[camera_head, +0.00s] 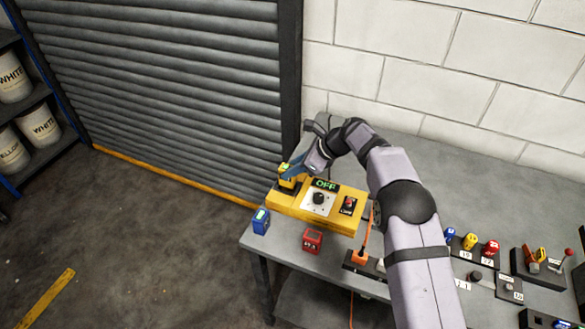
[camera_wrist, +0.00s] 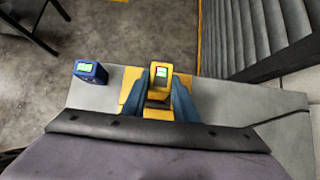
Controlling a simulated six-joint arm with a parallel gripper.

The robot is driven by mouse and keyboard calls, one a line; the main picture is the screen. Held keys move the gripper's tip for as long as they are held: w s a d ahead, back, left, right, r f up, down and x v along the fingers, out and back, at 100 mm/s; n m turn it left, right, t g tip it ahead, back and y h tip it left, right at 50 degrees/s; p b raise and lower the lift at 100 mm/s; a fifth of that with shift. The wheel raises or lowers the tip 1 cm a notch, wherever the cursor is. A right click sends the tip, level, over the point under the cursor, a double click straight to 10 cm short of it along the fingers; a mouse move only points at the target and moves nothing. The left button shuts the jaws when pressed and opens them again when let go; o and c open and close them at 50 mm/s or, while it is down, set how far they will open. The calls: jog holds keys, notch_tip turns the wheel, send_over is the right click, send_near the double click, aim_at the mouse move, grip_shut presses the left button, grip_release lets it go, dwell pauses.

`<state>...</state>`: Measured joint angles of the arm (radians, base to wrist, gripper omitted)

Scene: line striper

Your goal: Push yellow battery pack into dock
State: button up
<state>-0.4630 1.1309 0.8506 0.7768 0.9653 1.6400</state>
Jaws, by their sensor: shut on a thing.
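The yellow battery pack (camera_head: 288,179) is at the left end of the yellow striper machine (camera_head: 279,205) on the table. In the wrist view the pack (camera_wrist: 161,72) shows a small lit green screen and stands upright between blue fingers. My gripper (camera_head: 296,172) is shut on the pack; its fingertips also show in the wrist view (camera_wrist: 163,88). The dock is at this end of the machine, mostly hidden by the pack and fingers, so I cannot tell how deep the pack sits. The machine's display (camera_head: 325,185) reads OFF.
A blue battery pack (camera_head: 261,221) stands at the table's front left corner, and a red one (camera_head: 312,240) stands in front of the machine. An orange plug (camera_head: 360,258) with a cable is right of it. Several coloured items stand in black holders farther right. A shutter (camera_head: 170,90) rises behind.

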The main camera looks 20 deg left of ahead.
jog(key=shift+f+b, duration=1)
jog(key=shift+f, duration=1)
dwell(1.0)
jog(key=o, duration=1.5)
jog(key=shift+d+r, duration=0.1)
jog(key=shift+r, duration=0.05)
jog(key=shift+d+r+p, duration=0.3)
jog(key=shift+r+p, duration=0.1)
jog(key=shift+p, duration=0.05)
jog(key=p+v, duration=0.3)
jog(key=v, duration=0.2)
jog(key=shift+d+r, duration=0.25)
jog(key=shift+d, duration=0.05)
